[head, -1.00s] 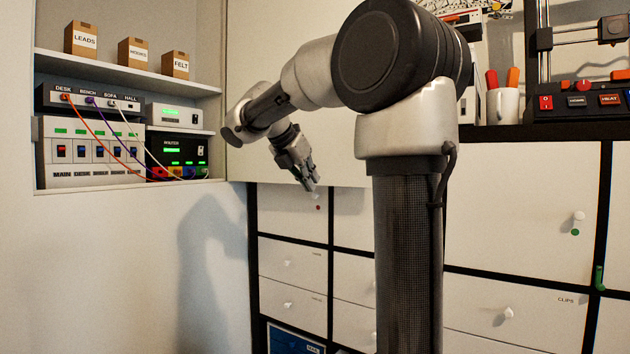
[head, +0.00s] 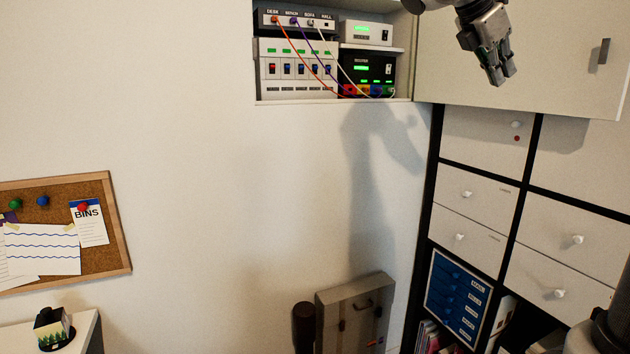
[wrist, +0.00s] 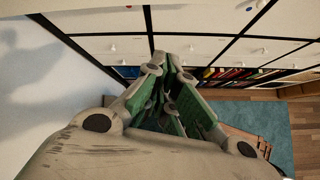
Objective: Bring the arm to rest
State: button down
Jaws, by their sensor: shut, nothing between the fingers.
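My gripper (head: 499,82) hangs at the upper right of the head view, pointing down, with its fingers together and nothing held. It is in front of the open white cabinet door (head: 540,60) and touches nothing that I can see. In the wrist view my gripper (wrist: 172,75) points toward the drawer fronts and the floor, with free space around the fingers. Most of my arm is outside the head view.
The wall niche (head: 333,101) holds switch boxes and a router (head: 369,68) with coloured cables. White drawers (head: 468,195) stand right. A grey case (head: 355,312) leans at the wall. A cork board (head: 121,240) hangs left. In the wrist view a teal rug (wrist: 262,118) covers the floor.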

jog(key=a+f+m+y, duration=0.3)
jog(key=f+m, duration=0.3)
jog(key=f, duration=0.4)
jog(key=s+a+f+m+y, duration=0.1)
jog(key=s+f+m+y, duration=0.1)
jog(key=s+f+m, duration=0.4)
jog(key=s+a+f+m+t+y, duration=0.1)
jog(key=s+a+f+m+y, duration=0.1)
jog(key=s+f+m, duration=0.4)
jog(key=s+f+y, duration=0.1)
jog(key=s+f, duration=0.4)
jog(key=s, duration=0.6)
jog(key=shift+a+f+m, duration=0.3)
jog(key=shift+w, duration=0.1)
